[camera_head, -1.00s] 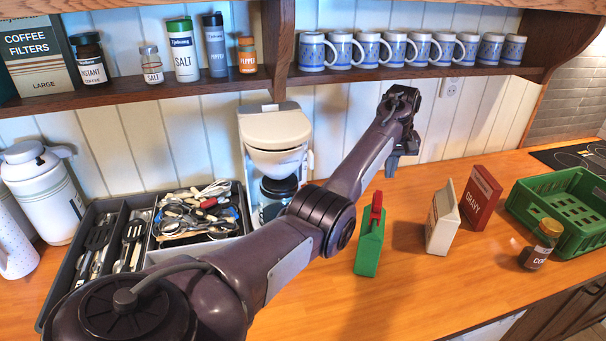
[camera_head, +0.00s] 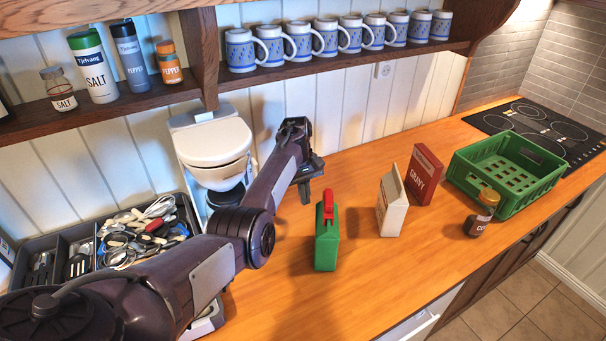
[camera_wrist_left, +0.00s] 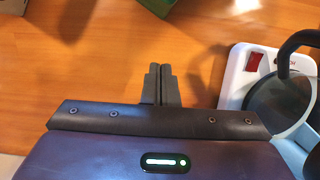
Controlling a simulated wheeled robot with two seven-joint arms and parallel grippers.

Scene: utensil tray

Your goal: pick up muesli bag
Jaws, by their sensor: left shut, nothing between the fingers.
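A green bag with a red clip on top (camera_head: 327,246), which I take to be the muesli bag, stands upright on the wooden counter in the head view. Its label is not visible. My left gripper (camera_head: 305,194) points down behind and to the left of it, apart from it. In the left wrist view, the left gripper (camera_wrist_left: 157,78) is shut with nothing between its fingers. A green edge (camera_wrist_left: 154,5) at the top of that view is probably the bag. My right gripper is not in view.
A coffee maker (camera_head: 212,148) stands left of my gripper, beside the utensil tray (camera_head: 62,240). A white carton (camera_head: 391,203), a red gravy box (camera_head: 425,174), a brown jar (camera_head: 480,214) and a green crate (camera_head: 470,180) are to the right. The front counter is clear.

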